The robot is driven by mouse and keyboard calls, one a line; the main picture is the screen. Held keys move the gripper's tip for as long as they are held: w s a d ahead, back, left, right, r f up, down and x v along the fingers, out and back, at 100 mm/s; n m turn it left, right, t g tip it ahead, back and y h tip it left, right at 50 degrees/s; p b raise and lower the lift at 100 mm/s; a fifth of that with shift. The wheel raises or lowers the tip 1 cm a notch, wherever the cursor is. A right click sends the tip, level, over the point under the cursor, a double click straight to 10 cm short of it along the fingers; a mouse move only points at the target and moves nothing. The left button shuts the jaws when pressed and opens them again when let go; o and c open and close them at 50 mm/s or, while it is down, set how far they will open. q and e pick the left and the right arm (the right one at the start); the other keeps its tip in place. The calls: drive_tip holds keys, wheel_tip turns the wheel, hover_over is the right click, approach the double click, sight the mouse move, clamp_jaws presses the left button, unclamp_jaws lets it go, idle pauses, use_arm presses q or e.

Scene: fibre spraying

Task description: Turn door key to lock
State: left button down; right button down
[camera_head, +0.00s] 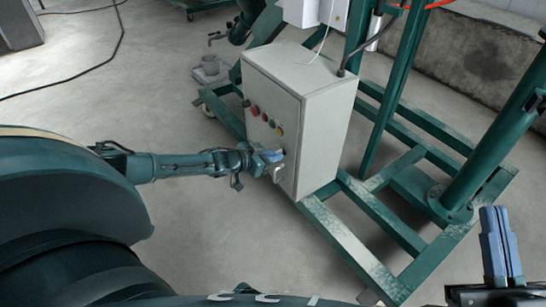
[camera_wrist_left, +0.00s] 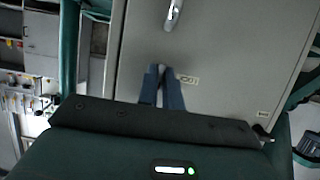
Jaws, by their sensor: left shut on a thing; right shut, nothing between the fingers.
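The grey control cabinet (camera_head: 325,110) stands on a green frame, and its door (camera_head: 268,90) appears shut. My left gripper (camera_head: 272,160) is at the lower part of the door. In the left wrist view, its blue fingertips (camera_wrist_left: 162,78) point at the door face (camera_wrist_left: 215,50), shut on a small pale thing at the lock, most likely the key. The fingers mostly hide the key, so its turn angle cannot be told. A metal door handle (camera_wrist_left: 173,14) lies beyond the fingertips. My right gripper (camera_head: 503,245) is shut and empty at the lower right, away from the cabinet.
The green frame (camera_head: 345,235) extends right of the cabinet, with uprights behind it. Coloured buttons (camera_head: 255,111) sit on the door's upper part. The floor to the left is clear except for a black cable (camera_head: 105,60).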

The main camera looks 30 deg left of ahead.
use_arm(q)
drive_tip(key=shift+r, duration=0.1)
use_arm(e)
drive_tip(key=shift+r, duration=0.15)
use_arm(q)
drive_tip(key=c, duration=1.6)
unclamp_jaws()
drive_tip(key=shift+o, duration=0.2)
